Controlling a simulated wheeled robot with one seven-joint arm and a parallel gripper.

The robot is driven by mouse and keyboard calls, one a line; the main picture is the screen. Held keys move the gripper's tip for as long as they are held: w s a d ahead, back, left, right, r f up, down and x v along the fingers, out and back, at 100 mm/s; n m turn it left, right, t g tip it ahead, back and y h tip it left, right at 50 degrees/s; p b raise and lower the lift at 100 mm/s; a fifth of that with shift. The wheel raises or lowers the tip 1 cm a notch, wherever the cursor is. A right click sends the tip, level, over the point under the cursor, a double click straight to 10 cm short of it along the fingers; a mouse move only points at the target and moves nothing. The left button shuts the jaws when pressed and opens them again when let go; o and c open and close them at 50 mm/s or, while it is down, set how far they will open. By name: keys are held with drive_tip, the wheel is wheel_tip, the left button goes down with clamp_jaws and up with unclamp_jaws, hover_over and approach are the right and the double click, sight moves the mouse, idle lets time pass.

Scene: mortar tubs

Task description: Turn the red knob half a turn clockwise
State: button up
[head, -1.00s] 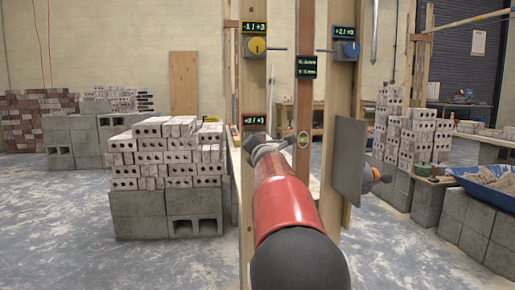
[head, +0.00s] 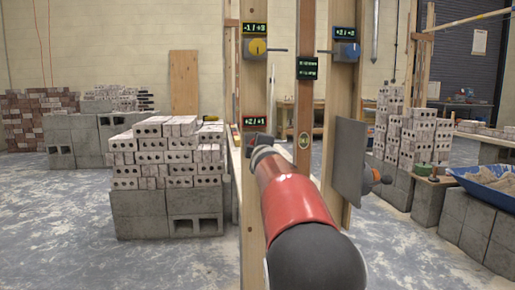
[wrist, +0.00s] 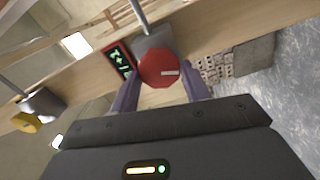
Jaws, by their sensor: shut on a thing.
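The red knob (wrist: 157,69) is round, with a short white mark that points right in the wrist view. It sits on a grey box (wrist: 152,42) on a wooden post. A small display (wrist: 118,58) with green characters is beside it; in the head view this display (head: 255,123) seems to read +2/+1. My gripper (wrist: 160,84) has its two fingers on either side of the red knob and is shut on it. In the head view my arm and wrist hide the red knob.
A yellow knob (head: 257,47) is higher on the same post. A blue knob (head: 349,51) is on the right post. A grey plate (head: 349,163) and an orange knob (head: 376,175) stick out lower right. Block stacks (head: 165,212) stand left.

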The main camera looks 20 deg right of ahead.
drive_tip(key=m+p, duration=0.1)
drive_tip(key=m, duration=1.2)
drive_tip(key=shift+d, duration=0.1)
drive_tip(key=shift+m, duration=0.4)
drive_tip(key=o, duration=1)
drive_tip(key=shift+r, duration=0.1)
drive_tip(key=shift+s, duration=0.1)
drive_tip(key=b+v, duration=0.1)
drive_tip(key=v, duration=0.6)
drive_tip(key=shift+s, duration=0.35)
